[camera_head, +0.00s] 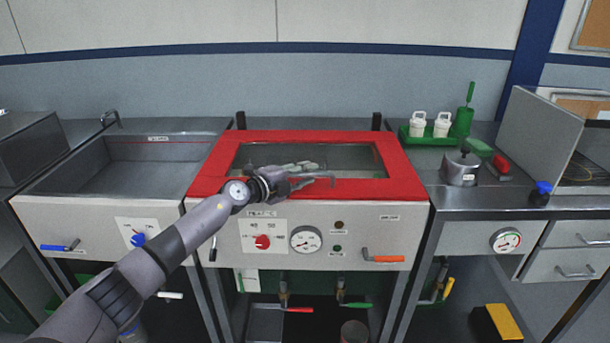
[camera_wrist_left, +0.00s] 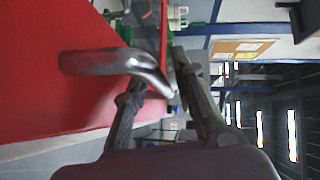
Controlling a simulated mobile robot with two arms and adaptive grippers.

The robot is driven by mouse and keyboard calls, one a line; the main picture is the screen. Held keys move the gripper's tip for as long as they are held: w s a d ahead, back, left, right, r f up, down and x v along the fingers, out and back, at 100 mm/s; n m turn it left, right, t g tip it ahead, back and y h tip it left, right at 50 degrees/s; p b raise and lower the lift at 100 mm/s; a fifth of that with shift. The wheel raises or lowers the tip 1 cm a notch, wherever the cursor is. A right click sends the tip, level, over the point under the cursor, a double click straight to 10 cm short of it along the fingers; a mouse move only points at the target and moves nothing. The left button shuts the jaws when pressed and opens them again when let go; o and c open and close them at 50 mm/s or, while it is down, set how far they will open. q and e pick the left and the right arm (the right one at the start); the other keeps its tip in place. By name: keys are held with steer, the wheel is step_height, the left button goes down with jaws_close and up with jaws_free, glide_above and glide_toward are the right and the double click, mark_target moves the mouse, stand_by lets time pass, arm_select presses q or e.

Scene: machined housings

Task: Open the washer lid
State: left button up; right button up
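The washer lid (camera_head: 405,170) is a red frame around a glass window, lying closed and flat on top of the middle machine. Its metal bar handle (camera_wrist_left: 112,63) shows large in the left wrist view, standing off the red surface, with its bent end between my fingers. My left gripper (camera_head: 318,181) is over the front part of the lid in the head view, at the handle, and hides part of it. In the left wrist view its two fingers (camera_wrist_left: 160,75) are spread apart. I cannot tell whether either finger touches the handle. My right gripper is not in view.
The washer's front panel has a red knob (camera_head: 263,242), a gauge (camera_head: 305,239) and an orange lever (camera_head: 383,259). An open steel sink (camera_head: 160,165) is at left.

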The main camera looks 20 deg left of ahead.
arm_select(q)
jaws_close()
stand_by(0.6)
